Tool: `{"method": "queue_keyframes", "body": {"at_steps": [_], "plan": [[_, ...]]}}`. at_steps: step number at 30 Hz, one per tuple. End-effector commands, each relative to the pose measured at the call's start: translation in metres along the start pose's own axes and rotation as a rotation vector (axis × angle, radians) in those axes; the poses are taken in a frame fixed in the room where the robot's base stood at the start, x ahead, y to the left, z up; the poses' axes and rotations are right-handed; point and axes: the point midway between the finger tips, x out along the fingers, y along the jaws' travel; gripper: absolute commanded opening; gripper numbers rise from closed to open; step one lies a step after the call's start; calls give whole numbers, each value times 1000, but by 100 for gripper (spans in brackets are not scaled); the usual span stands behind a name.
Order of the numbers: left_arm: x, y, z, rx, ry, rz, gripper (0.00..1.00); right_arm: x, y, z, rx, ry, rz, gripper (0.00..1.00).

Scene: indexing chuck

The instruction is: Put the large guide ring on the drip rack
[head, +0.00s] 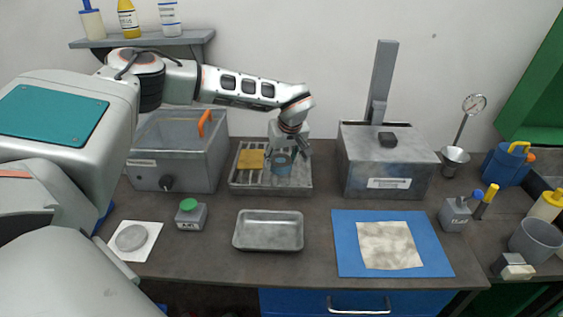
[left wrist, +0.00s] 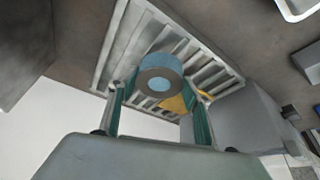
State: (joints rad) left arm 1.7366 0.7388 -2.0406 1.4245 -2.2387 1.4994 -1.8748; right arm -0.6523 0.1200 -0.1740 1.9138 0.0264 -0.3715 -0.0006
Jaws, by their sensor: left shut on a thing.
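The large guide ring (head: 283,165) is a thick blue-grey ring with a round hole. My left gripper (head: 288,155) is shut on it over the drip rack (head: 240,187), a grey slatted metal tray at the back middle of the bench. In the left wrist view the ring (left wrist: 161,72) sits between the fingertips of my left gripper (left wrist: 158,95), with the slats of the rack (left wrist: 110,55) behind it. I cannot tell whether the ring touches the slats. My right gripper is not in view.
A yellow piece (head: 251,159) lies on the rack's left part, beside the ring. A lidded grey box (head: 180,150) stands left of the rack and a metal machine box (head: 385,165) right of it. An empty tray (head: 268,231) and a blue mat (head: 345,262) lie in front.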

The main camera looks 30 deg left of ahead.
Motion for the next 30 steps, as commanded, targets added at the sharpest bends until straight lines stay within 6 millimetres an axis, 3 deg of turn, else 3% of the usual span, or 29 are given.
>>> {"method": "queue_keyframes", "body": {"at_steps": [13,14,15,26,30], "plan": [[10,1,3,0,3,4,0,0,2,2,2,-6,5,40],[11,0,5,1,0,1,54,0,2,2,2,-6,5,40],[11,0,5,1,0,1,64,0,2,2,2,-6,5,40],[10,0,4,0,0,1,66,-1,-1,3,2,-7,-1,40],[-1,1,4,0,1,3,66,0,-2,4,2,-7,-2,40]]}}
